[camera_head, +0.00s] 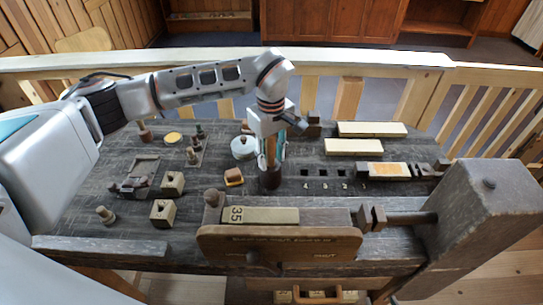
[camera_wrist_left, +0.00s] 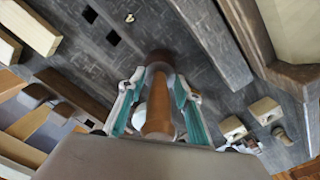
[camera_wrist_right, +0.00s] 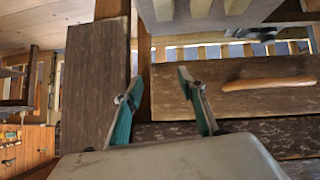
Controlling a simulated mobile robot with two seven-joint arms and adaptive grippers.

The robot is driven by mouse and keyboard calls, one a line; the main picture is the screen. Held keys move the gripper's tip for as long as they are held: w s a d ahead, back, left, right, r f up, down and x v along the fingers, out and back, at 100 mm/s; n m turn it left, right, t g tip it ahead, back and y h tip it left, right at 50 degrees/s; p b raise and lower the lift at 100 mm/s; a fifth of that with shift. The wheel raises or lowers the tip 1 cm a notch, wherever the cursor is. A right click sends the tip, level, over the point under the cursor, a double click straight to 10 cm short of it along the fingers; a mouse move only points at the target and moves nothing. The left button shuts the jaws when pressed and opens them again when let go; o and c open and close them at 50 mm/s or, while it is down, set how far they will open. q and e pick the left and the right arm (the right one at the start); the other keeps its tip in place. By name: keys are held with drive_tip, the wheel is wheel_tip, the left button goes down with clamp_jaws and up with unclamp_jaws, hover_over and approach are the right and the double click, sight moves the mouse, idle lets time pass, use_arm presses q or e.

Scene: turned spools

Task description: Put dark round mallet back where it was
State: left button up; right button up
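The dark round mallet (camera_head: 270,180) stands upright, dark head down and lighter brown handle up. Its handle (camera_wrist_left: 158,115) shows between the teal finger pads in the left wrist view. My left gripper (camera_head: 271,150) is shut on that handle from above. The head is at or just over the dark bench top (camera_head: 225,197), behind the vise; I cannot tell whether it touches. My right gripper (camera_wrist_right: 165,103) is open and empty in the right wrist view, near a wooden front with a handle (camera_wrist_right: 270,84). It does not show in the head view.
A vise with a board marked 35 (camera_head: 262,215) is at the front. A small brown-topped block (camera_head: 233,176) and a round pale-lidded item (camera_head: 243,147) stand close left of the mallet. Square holes (camera_head: 323,172) lie to its right. Pale blocks (camera_head: 372,129) lie at back right.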

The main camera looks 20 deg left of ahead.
use_arm(q)
wheel_tip(320, 180, up, 11)
drive_tip(key=shift+f+b, duration=0.1)
drive_tip(key=shift+b, duration=0.7)
use_arm(e)
drive_tip(key=shift+w+a+r+t+y, duration=0.3)
drive_tip(key=shift+w+a, duration=0.25)
drive_tip(key=shift+a, duration=0.05)
use_arm(q)
drive_tip(key=shift+r, duration=0.55)
use_arm(e)
drive_tip(key=shift+a, duration=0.15)
use_arm(q)
drive_tip(key=shift+s, duration=0.1)
use_arm(e)
drive_tip(key=shift+s, duration=0.15)
